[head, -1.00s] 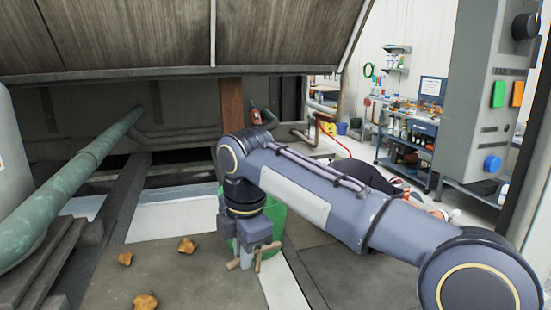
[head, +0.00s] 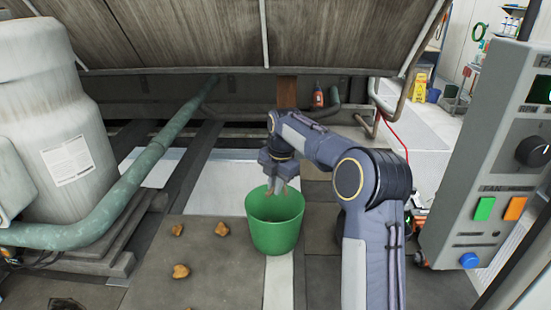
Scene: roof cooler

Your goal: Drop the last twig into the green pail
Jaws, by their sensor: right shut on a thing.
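The green pail (head: 273,236) stands upright on the floor in the middle of the head view, with its open top showing. My right gripper (head: 280,187) points down over the pail's mouth, near its far rim. It is shut on the twig (head: 283,191), a small brown piece that shows only in part between the fingers. The twig appears to be at or just above the rim height; I cannot tell how far it reaches into the pail. My left gripper is not in view.
Several orange-brown leaf-like pieces (head: 222,229) lie on the floor panel left of the pail. A green pipe (head: 110,215) and a large grey tank (head: 55,120) are at the left. A grey control box (head: 490,160) stands at the right. A slanted panel (head: 200,35) hangs above the back.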

